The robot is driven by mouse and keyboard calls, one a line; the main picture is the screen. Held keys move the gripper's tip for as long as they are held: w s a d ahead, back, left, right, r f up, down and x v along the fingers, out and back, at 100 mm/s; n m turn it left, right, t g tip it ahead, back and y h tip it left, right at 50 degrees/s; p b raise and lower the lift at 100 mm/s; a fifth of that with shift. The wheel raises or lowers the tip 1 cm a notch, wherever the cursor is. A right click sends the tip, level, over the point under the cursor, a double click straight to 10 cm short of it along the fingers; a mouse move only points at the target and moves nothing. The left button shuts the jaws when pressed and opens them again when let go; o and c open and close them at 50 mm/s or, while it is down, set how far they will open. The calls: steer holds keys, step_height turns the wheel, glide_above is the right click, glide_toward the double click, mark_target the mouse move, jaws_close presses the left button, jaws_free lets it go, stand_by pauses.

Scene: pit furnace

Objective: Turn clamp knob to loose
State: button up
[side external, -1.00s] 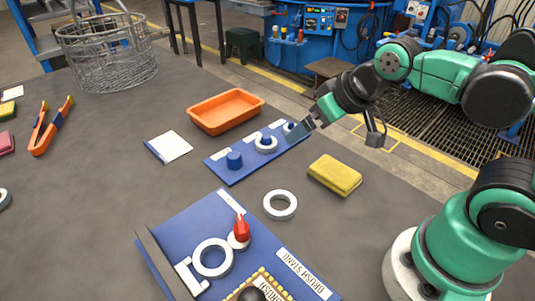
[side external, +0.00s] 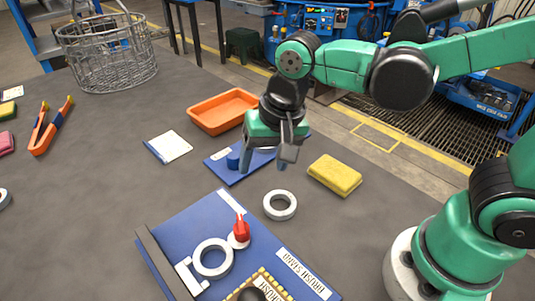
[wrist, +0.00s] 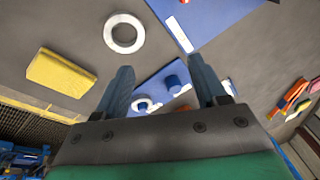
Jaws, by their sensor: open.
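The red clamp knob (side external: 241,229) stands upright on a white round base on the large blue board (side external: 185,232), beside a white ring clamp (side external: 212,258). My gripper (side external: 264,168) points down, above and behind the knob, over the front of the small blue peg board (side external: 222,176). It is open and empty, apart from the knob. In the wrist view the two fingers (wrist: 162,78) are spread. The large board's edge (wrist: 168,12) shows at the top there; the knob itself is not clearly visible in that view.
A loose white ring (side external: 280,205) and a yellow sponge (side external: 335,175) lie right of the large board. An orange tray (side external: 225,111) and a white card (side external: 168,147) lie behind. Orange tongs (side external: 50,127) and a wire basket (side external: 107,55) are left.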

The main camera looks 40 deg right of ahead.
mark_target(240, 222)
steer(key=a+f+m, duration=0.1)
steer(key=a, duration=0.1)
steer(key=a+f+m+g, duration=0.1)
steer(key=a, duration=0.1)
steer(key=s+a+m+g, duration=0.1)
steer(key=shift+s+a+f+h, duration=0.1)
steer(key=shift+a+f+h, duration=0.3)
steer(key=shift+s+a+f+m+g, duration=0.15)
steer(key=shift+a+f+m+g, duration=0.15)
steer(key=shift+a+f, duration=0.1)
steer(key=shift+f, duration=2.65)
steer(key=shift+c, duration=0.2)
jaws_close()
